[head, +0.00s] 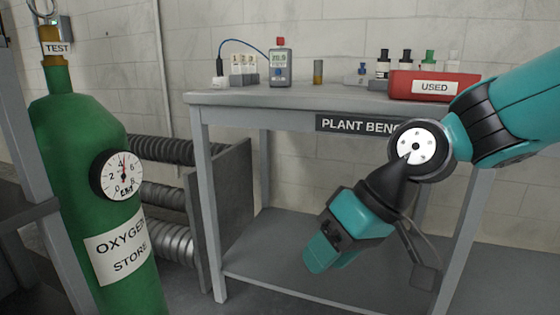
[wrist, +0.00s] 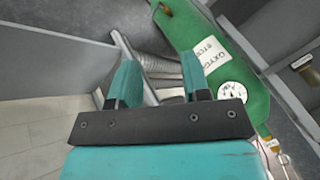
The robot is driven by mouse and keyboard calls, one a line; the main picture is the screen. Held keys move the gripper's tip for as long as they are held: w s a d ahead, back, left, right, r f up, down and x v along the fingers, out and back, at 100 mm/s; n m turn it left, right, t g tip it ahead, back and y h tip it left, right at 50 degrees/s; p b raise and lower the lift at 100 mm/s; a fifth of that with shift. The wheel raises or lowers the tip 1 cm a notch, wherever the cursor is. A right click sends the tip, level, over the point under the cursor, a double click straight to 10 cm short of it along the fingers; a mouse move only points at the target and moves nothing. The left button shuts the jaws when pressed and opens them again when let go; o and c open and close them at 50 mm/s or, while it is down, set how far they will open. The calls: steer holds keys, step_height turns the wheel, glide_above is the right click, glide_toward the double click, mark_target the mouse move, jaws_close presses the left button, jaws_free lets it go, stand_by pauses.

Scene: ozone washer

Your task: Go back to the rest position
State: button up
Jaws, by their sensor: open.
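My gripper (wrist: 158,80) shows in the wrist view with its two teal fingers apart and nothing between them. In the head view my teal arm comes in from the right and bends down at a round joint. My gripper (head: 325,255) hangs there, angled down and left, in front of the bench's lower opening and apart from everything. Its fingertips overlap from this side.
A green oxygen cylinder (head: 82,140) with a dial gauge (head: 116,175) stands at the left. The grey bench (head: 270,97) holds a red "USED" tray (head: 405,86), several bottles and a meter (head: 280,68). Ribbed hoses (head: 165,195) run behind the cylinder.

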steer(key=s+d+h+p, duration=0.1)
steer(key=s+d+h, duration=0.2)
steer(key=s+d, duration=0.75)
step_height(320, 180, up, 36)
steer(key=s+a+p, duration=0.1)
steer(key=a+p, duration=0.1)
steer(key=p, duration=3.3)
steer(key=shift+s+a+p, duration=0.15)
steer(key=shift+s+p, duration=0.15)
steer(key=shift+s, duration=0.1)
steer(key=shift+r, duration=0.1)
